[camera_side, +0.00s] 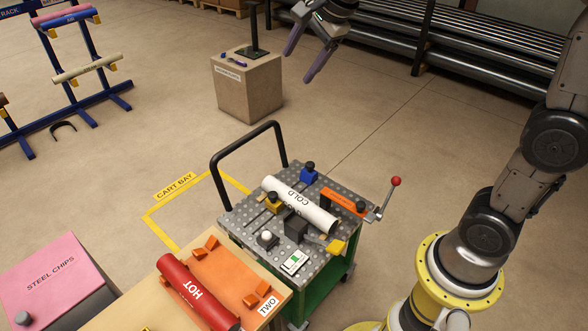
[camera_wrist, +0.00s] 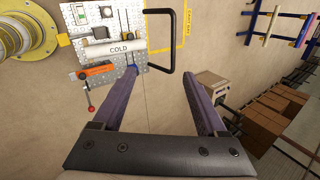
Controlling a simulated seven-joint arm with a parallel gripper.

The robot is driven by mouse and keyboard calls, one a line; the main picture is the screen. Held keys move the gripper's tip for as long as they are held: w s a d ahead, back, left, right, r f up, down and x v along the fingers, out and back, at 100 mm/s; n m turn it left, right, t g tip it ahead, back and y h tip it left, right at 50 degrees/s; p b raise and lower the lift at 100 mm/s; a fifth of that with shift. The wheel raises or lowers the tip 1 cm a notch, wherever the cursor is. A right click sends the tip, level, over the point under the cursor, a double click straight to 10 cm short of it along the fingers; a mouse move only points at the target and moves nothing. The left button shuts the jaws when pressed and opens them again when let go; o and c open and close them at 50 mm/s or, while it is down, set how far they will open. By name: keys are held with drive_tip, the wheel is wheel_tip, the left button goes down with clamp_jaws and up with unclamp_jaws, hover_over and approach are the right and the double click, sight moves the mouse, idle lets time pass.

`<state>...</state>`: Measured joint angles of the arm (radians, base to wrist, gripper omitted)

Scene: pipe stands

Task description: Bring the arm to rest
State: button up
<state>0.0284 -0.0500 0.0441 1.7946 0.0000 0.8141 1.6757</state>
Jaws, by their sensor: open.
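My gripper (camera_side: 307,55) hangs high near the top of the side view, well above the floor and away from the cart. Its two long fingers are spread with nothing between them. In the wrist view the open gripper (camera_wrist: 165,92) also shows empty, with the cart beyond it. The white COLD pipe (camera_side: 300,204) lies on the perforated top of the cart (camera_side: 350,185). It also shows in the wrist view (camera_wrist: 108,50). The red HOT pipe (camera_side: 197,292) lies on the orange board at the front bench, beside orange wedge blocks.
A box-shaped pedestal (camera_side: 248,90) with a black post stands behind the cart. A blue rack (camera_side: 85,70) with pipes stands at the far left. A pink STEEL CHIPS box (camera_side: 55,285) is at the lower left. The cart has a tall black handle (camera_side: 214,175) and a red-knobbed lever (camera_side: 396,182).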

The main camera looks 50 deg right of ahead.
drive_tip(key=s+a+r+n+t, duration=0.1)
drive_tip(key=s+n, duration=0.6)
drive_tip(key=s, duration=0.8)
drive_tip(key=s+f+n+g, duration=0.1)
drive_tip(key=s+f+n, duration=0.7)
drive_tip(key=s+n, duration=0.2)
drive_tip(key=n, duration=0.2)
drive_tip(key=shift+s+f+n+g, duration=0.2)
drive_tip(key=shift+s+n+g, duration=0.1)
drive_tip(key=shift+s, duration=0.05)
